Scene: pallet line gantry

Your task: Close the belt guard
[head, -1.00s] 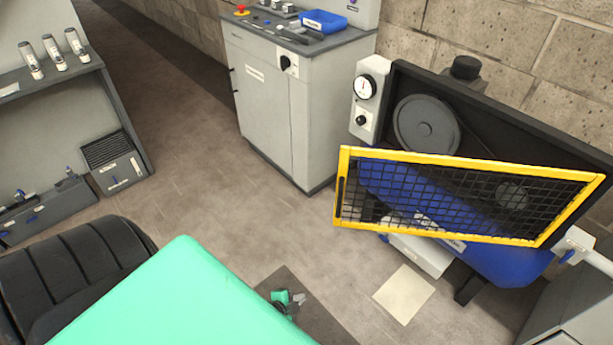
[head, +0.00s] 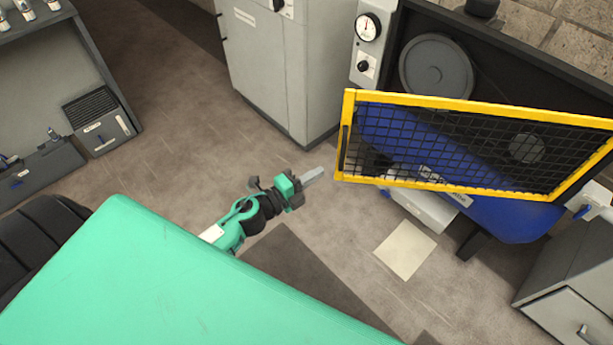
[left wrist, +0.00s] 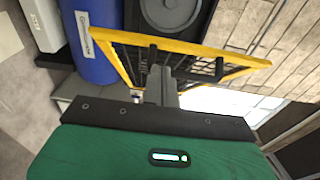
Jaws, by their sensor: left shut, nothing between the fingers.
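The belt guard (head: 400,184) is a yellow frame with black mesh. It stands swung open, away from the black housing (head: 545,62) with the grey pulley (head: 436,66) behind it. A dark handle (head: 345,139) is on its left end. My left gripper (head: 315,174) is shut and empty, just left of the guard's lower left corner in the head view. In the left wrist view, the shut fingers (left wrist: 161,84) point at the guard (left wrist: 190,46), close to its dark handle (left wrist: 152,54). I cannot tell if they touch. My right gripper is not in view.
A blue tank (head: 515,218) sits below the guard. A grey cabinet (head: 270,75) stands behind and left, and another grey cabinet (head: 575,280) at the lower right. A pale sheet (head: 405,249) lies on the floor.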

